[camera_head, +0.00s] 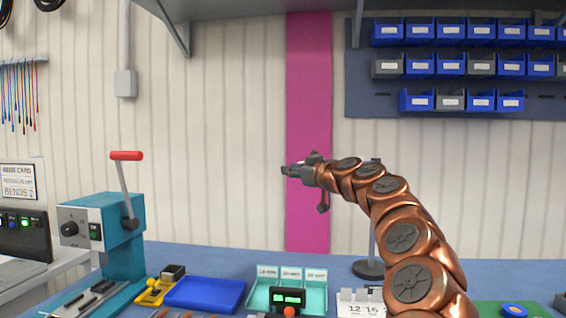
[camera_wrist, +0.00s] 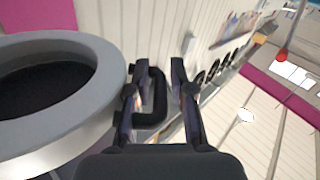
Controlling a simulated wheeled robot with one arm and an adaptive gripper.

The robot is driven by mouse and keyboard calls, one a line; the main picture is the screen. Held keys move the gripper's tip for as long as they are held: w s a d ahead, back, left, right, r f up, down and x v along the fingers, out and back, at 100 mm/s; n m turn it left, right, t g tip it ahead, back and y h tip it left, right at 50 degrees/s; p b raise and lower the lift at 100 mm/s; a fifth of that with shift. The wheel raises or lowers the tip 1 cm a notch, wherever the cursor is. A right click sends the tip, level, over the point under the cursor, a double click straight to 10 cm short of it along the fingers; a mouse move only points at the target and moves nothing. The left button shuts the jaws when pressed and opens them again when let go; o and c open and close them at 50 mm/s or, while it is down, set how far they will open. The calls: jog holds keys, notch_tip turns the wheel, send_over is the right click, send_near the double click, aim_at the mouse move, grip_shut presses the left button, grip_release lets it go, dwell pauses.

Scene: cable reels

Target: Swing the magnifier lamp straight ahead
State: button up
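The magnifier lamp shows in the wrist view as a large grey ring (camera_wrist: 112,95) around a dark round centre, close at the left. A black loop-shaped handle (camera_wrist: 158,104) is beside the ring. My gripper (camera_wrist: 160,66) is open, with its two fingers apart and the handle between them, nearer the left finger. I cannot tell whether the finger touches it. In the head view my gripper (camera_head: 288,170) points left in front of the pink wall strip. The lamp's thin post (camera_head: 373,235) and round dark base (camera_head: 368,269) stand behind my arm, which hides part of them; its head is not clear there.
The blue bench holds a teal press (camera_head: 122,235) with a red-tipped lever, a blue tray (camera_head: 205,293) and a teal bin (camera_head: 262,293) with labelled cards. Blue and grey bins (camera_head: 421,66) hang at upper right. The air left of my gripper is clear up to the lever.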

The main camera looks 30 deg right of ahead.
jog(key=shift+w, duration=0.7)
grip_shut()
